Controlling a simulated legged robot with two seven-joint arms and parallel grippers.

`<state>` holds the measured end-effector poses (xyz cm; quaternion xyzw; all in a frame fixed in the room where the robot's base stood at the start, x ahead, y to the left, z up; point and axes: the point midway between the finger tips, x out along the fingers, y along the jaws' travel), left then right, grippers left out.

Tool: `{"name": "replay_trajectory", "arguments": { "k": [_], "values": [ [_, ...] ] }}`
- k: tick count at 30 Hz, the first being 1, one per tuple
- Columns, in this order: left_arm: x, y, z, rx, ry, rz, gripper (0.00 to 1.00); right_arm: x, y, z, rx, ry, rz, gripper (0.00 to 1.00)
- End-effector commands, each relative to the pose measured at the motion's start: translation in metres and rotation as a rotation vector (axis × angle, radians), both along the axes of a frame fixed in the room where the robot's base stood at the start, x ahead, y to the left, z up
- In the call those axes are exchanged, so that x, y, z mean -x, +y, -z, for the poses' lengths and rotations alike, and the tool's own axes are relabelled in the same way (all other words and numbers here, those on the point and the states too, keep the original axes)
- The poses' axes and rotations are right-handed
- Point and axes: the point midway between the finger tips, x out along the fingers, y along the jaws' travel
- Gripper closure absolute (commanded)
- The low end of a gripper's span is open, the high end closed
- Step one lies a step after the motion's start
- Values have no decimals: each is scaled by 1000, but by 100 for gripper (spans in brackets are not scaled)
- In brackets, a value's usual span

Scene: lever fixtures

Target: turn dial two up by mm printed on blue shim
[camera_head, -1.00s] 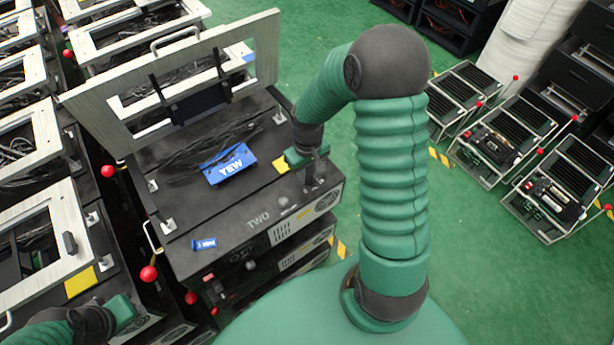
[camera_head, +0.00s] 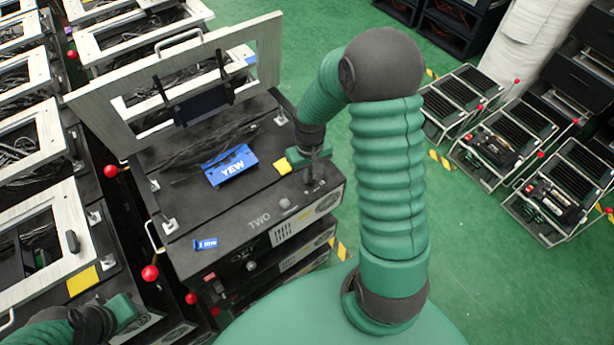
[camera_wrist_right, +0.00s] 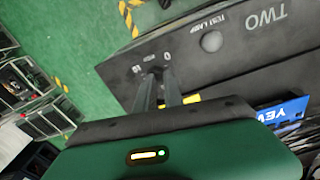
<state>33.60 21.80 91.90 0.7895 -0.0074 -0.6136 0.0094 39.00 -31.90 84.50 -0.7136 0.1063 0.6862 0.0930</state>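The panel marked TWO (camera_head: 258,219) is the front top edge of a black box. My right gripper (camera_head: 309,185) points down at the panel's right end, where dial two would sit; the gripper hides the dial. In the right wrist view its two fingers (camera_wrist_right: 158,78) reach the panel between small printed marks, with a narrow gap between them. Whether they press on a dial is hidden. The small blue shim (camera_head: 206,243) lies flat on the box's front left corner; its print looks like "1 mm", but is small. My left gripper (camera_head: 122,312) is at lower left, its fingers unclear.
A larger blue block with white letters (camera_head: 229,165) lies on the box top by black cables. Yellow notes (camera_head: 283,166) lie near my right gripper. A round TEST LAMP button (camera_wrist_right: 211,41) sits beside TWO. A raised framed lid (camera_head: 190,85) stands behind. Red-knobbed levers (camera_head: 150,273) stand left.

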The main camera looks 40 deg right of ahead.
Motion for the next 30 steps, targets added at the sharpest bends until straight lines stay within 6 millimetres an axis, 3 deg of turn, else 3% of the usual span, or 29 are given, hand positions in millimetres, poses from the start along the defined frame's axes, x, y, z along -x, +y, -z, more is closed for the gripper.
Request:
{"name": "replay_trajectory", "arguments": {
  "k": [1,3,5,7,15,21,25,30],
  "values": [
    [0,0,6,0,0,0,64,12,-1,17,-9,27,6,63],
    [0,0,5,0,0,0,64,12,-1,13,-8,27,6,55],
    [0,0,3,0,0,0,64,12,0,5,-8,26,7,55],
    [0,0,0,0,0,0,64,13,1,-10,-4,22,7,51],
    [0,0,-15,0,0,0,64,19,18,-100,17,-6,3,51],
    [1,1,-22,0,0,0,64,22,28,-155,26,-15,1,51],
    [1,1,-24,0,0,-1,64,22,27,-175,25,-17,0,51],
    [0,1,-25,0,0,0,64,23,25,-182,22,-18,0,51]
  ]
}}
